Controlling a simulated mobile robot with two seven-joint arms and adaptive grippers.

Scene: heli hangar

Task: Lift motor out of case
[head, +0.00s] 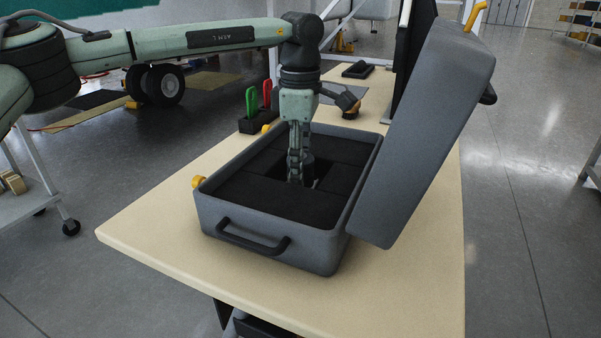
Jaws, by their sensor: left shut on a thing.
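An open grey case (270,243) with a black foam inside stands on the wooden table. Its lid (428,130) is tilted up at the right. My left gripper (297,180) points straight down into the cut-out in the foam and is shut on the motor (309,166), a dark round thing that shows only in part behind the fingers. The motor's lower part is hidden in the dark cut-out, and I cannot tell whether it touches the foam below. My right gripper is not in view.
The table (150,232) has free room to the left and front of the case. A black holder with green and red-handled tools (259,122) stands behind the case. The raised lid blocks the right side. A black tray (357,70) lies at the table's far end.

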